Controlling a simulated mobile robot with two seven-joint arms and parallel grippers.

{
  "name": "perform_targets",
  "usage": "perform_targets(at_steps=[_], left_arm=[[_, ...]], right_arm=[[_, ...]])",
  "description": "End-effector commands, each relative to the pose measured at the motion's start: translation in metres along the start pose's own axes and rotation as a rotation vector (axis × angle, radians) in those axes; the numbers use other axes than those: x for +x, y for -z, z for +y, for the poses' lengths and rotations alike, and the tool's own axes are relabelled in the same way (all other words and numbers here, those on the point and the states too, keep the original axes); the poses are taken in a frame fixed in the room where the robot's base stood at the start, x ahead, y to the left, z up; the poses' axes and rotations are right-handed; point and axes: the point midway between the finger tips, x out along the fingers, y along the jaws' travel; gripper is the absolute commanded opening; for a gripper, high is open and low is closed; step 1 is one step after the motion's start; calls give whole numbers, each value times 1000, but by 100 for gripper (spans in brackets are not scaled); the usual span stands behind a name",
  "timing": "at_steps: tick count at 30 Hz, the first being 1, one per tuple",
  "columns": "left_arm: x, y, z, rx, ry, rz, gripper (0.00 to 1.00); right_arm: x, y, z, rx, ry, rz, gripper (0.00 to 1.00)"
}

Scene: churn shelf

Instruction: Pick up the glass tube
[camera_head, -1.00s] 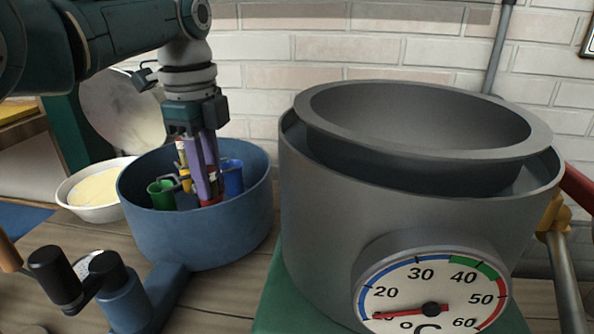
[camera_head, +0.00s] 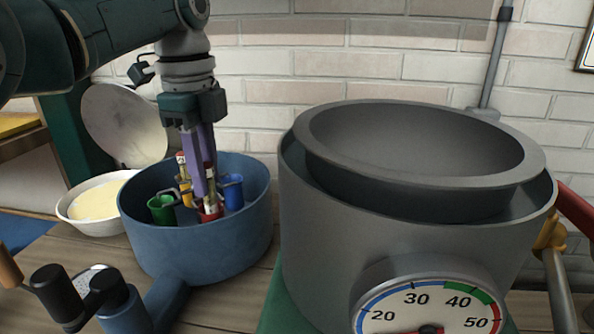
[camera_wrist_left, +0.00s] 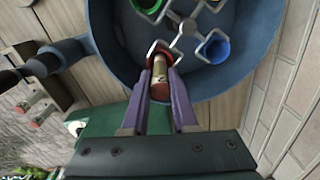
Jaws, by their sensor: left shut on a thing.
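A glass tube (camera_head: 211,201) with a pale, marked body stands upright at the red cup (camera_head: 208,216) inside the blue tub (camera_head: 196,250). My left gripper (camera_head: 205,190) points down into the tub and is shut on this tube. In the left wrist view the tube (camera_wrist_left: 159,70) has a dark red cap and sits between the purple fingers (camera_wrist_left: 160,112), with the red cup behind it. Whether its lower end is still inside the cup cannot be told. My right gripper is not in view.
Green (camera_head: 161,208) and blue (camera_head: 232,190) cups stand in the tub. A large grey vat (camera_head: 340,240) with a dial (camera_head: 430,308) is close on the right. A white bowl (camera_head: 90,205) is on the left. A black-handled crank (camera_head: 60,290) is in front.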

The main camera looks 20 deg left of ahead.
Motion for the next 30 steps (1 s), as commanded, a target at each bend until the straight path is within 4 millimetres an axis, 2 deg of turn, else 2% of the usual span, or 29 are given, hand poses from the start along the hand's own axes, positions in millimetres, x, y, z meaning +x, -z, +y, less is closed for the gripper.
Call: perform_targets(at_steps=[13,15,21,30], left_arm=[[-117,0,-6,-1,6,1,0],[-141,-1,-6,-1,1,-1,0],[-165,0,-7,-1,0,0,0],[-169,0,-7,-1,0,1,0]], right_arm=[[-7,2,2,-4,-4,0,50],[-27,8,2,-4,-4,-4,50],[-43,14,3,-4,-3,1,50],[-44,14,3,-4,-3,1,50]])
